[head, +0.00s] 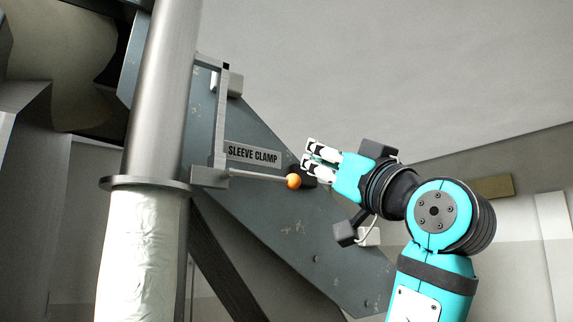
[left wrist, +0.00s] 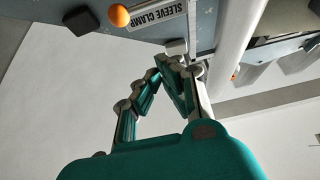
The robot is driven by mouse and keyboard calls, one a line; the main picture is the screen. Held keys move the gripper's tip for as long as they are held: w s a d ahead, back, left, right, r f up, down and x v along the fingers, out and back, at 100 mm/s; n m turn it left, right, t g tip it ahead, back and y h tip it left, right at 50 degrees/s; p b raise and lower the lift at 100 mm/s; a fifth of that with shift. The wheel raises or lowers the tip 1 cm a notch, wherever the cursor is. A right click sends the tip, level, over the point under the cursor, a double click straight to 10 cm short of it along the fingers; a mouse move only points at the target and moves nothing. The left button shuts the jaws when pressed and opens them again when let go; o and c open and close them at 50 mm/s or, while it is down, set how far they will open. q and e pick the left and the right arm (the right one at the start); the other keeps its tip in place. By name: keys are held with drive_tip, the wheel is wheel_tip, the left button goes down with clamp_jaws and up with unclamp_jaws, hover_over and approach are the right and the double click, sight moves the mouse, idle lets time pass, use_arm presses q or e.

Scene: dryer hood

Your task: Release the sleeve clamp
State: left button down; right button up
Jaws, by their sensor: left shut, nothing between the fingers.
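The sleeve clamp shows in the head view as a grey bracket (head: 209,176) beside the metal pipe, with a thin lever rod (head: 258,176) reaching right to an orange ball knob (head: 293,181). A "SLEEVE CLAMP" label (head: 253,154) sits just above the rod. My left gripper (head: 307,152) is shut and empty, up and right of the knob and apart from it in the picture. In the left wrist view, the closed fingertips (left wrist: 178,60) are below and right of the orange knob (left wrist: 119,15), under the label (left wrist: 158,14). My right gripper is in neither view.
The vertical metal pipe (head: 161,90) ends at a flange (head: 145,184) above a whitish sleeve (head: 141,250). A blue-grey slanted plate (head: 270,215) lies behind the lever. A dark block (head: 316,172) is behind the gripper. Open space lies at the upper right, before the plain wall (head: 400,70).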

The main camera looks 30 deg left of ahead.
use_arm(q)
drive_tip(key=p+x, duration=0.7)
drive_tip(key=x, duration=0.3)
drive_tip(key=f, duration=0.2)
drive_tip(key=f+p, duration=0.1)
drive_tip(key=f, duration=0.1)
drive_tip(key=shift+w+a, duration=0.25)
drive_tip(key=shift+w, duration=0.15)
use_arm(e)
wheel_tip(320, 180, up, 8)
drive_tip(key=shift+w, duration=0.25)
use_arm(q)
drive_tip(key=shift+s, duration=0.1)
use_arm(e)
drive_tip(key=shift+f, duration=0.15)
